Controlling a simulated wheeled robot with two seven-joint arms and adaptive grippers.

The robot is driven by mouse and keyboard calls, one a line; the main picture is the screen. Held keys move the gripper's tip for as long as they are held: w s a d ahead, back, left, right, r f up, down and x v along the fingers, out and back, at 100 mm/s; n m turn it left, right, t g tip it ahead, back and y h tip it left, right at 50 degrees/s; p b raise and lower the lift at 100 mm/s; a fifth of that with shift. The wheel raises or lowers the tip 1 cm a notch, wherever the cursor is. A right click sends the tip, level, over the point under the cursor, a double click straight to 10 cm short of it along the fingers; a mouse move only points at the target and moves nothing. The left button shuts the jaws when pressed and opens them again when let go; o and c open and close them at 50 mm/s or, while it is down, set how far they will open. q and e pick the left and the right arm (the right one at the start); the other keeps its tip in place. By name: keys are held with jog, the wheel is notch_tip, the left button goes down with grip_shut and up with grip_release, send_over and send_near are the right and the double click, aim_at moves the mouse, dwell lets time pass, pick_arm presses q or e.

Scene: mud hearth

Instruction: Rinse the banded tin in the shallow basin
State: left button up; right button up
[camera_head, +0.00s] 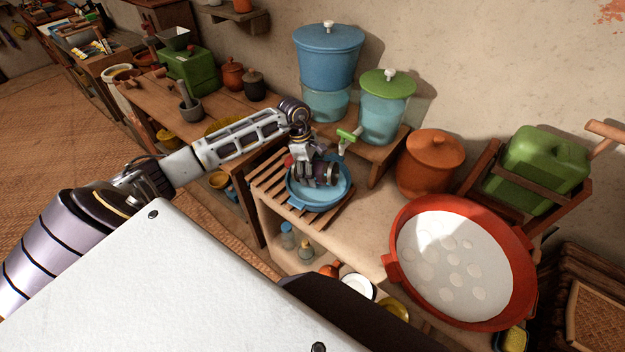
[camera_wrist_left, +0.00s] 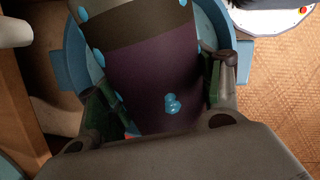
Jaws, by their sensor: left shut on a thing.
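The banded tin (camera_wrist_left: 155,75) is dark purple with a grey band and a black band, and blue blobs like water drops dot its side. My left gripper (camera_head: 317,178) is shut on it, one finger on each side in the left wrist view. In the head view the tin (camera_head: 331,172) lies on its side within the outline of the shallow blue basin (camera_head: 300,203). The basin's rim also shows behind the tin in the left wrist view (camera_wrist_left: 72,60). Whether the tin touches the basin floor is hidden. My right gripper is not in view.
The basin stands on a slatted wooden rack (camera_head: 268,181). Behind are a blue dispenser (camera_head: 328,60) and a green-lidded one (camera_head: 384,110) with a green tap (camera_head: 347,137) close above the basin. An orange pot (camera_head: 430,165) and a red tray (camera_head: 400,270) stand to the right.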

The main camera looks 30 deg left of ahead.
aim_at(313, 162)
pick_arm(q)
jog(key=shift+r+p, duration=0.35)
jog(key=shift+r, duration=0.95)
jog(key=shift+r+p, duration=0.35)
jog(key=shift+r, duration=0.55)
jog(key=shift+r+p, duration=0.4)
jog(key=shift+p, duration=0.05)
jog(key=shift+r, duration=0.4)
jog(key=shift+r+p, duration=0.45)
jog(key=shift+r, duration=0.15)
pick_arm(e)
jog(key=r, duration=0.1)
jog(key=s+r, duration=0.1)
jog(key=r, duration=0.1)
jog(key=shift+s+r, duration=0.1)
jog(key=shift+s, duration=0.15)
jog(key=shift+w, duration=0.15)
